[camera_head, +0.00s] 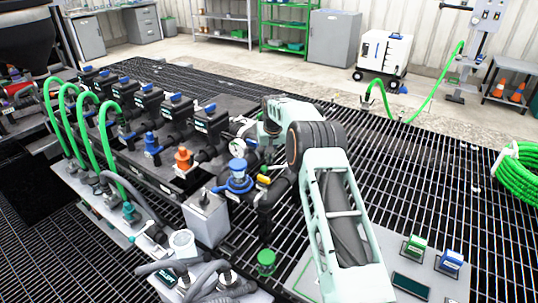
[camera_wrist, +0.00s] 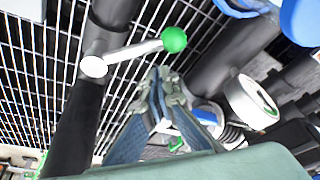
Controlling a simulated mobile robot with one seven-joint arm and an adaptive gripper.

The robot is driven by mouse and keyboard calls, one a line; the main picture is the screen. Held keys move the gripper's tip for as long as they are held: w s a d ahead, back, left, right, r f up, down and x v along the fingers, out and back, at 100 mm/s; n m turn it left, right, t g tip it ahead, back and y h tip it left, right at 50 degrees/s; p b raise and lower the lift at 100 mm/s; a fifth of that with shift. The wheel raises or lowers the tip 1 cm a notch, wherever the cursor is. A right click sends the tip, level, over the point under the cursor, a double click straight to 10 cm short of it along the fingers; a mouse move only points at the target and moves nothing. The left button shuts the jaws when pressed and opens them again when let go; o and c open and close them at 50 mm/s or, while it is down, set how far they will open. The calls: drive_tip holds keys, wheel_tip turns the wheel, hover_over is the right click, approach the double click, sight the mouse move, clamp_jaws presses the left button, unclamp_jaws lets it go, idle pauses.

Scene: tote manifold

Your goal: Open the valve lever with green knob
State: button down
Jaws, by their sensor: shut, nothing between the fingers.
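The valve lever (camera_wrist: 135,51) shows in the wrist view as a silver bar with a round green knob (camera_wrist: 174,39) at its right end. Its left end sits at a pale round pivot (camera_wrist: 93,67) on a black pipe (camera_wrist: 72,120). My gripper (camera_wrist: 163,76) is shut and empty, its fingertips just below the knob in the picture. I cannot tell whether they touch the knob or lever. In the head view my arm hides the gripper, and I cannot make out the lever for certain.
A white-faced gauge (camera_wrist: 254,104) and blue parts crowd the wrist view's right side. In the head view, a blue handwheel (camera_head: 238,172), an orange fitting (camera_head: 183,158) and a green fitting (camera_head: 266,262) stand near my arm. Green hoses (camera_head: 88,125) rise at left. Open grating lies behind.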

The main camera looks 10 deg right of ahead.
sight(275, 168)
drive_tip(key=shift+s+f, duration=0.15)
drive_tip(key=shift+s, duration=0.7)
drive_tip(key=shift+s, duration=0.1)
drive_tip(key=shift+s+n, duration=0.3)
drive_tip(key=shift+n, duration=0.3)
drive_tip(key=s+n+y, duration=0.1)
drive_tip(key=s+n, duration=0.1)
drive_tip(key=n, duration=0.1)
drive_tip(key=s+d+n+g+y+b, duration=0.1)
drive_tip(key=s+n, duration=0.1)
drive_tip(key=n, duration=0.2)
drive_tip(key=shift+d+y+b, duration=0.1)
drive_tip(key=shift+y+b, duration=0.2)
drive_tip(key=shift+s+d, duration=0.15)
drive_tip(key=shift+s, duration=0.15)
drive_tip(key=shift+d, duration=0.1)
